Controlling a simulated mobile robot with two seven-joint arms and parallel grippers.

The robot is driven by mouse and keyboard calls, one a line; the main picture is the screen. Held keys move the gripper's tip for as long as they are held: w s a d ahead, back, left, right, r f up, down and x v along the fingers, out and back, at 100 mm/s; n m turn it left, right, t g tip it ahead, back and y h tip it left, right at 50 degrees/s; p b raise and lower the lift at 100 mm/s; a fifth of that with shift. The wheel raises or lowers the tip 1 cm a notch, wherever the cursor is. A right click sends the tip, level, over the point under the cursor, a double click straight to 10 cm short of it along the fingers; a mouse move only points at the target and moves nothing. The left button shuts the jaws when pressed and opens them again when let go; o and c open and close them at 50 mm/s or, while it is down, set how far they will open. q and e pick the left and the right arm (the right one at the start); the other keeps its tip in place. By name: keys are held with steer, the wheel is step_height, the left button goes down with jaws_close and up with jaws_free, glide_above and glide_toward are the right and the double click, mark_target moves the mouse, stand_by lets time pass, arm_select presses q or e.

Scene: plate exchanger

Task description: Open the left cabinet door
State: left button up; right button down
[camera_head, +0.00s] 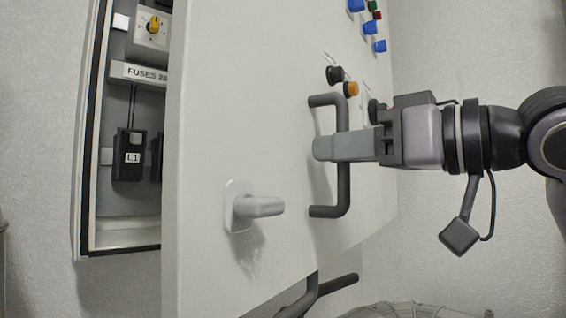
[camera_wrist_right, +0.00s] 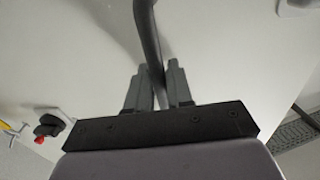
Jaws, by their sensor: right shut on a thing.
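The cabinet door (camera_head: 245,130) is a large off-white panel that stands swung out from the cabinet (camera_head: 88,200), whose inside shows on the left. A dark grey D-shaped door handle (camera_head: 343,190) is mounted upright on the door. My right gripper (camera_head: 322,148) comes in from the right and is shut on the handle's bar. In the right wrist view the handle bar (camera_wrist_right: 148,40) runs between the two fingers (camera_wrist_right: 157,85). A light grey latch handle (camera_head: 258,207) sits on the door, left of and below the D-handle. My left gripper is not in view.
Inside the cabinet are a yellow rotary switch (camera_head: 154,26), a fuse label (camera_head: 140,73) and a black block marked L1 (camera_head: 130,157). Blue, black and orange buttons (camera_head: 351,89) line the door's upper right. A dark bar (camera_head: 318,288) shows below the door. A wall stands at right.

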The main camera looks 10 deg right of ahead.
steer(key=s+d, duration=0.4)
steer(key=d, duration=0.3)
steer(key=shift+d, duration=0.35)
steer(key=shift+r, duration=0.1)
steer(key=c, duration=1.2)
jaws_free()
steer(key=shift+a, duration=0.1)
steer(key=shift+b+v, duration=0.95)
steer(key=shift+v, duration=2.7)
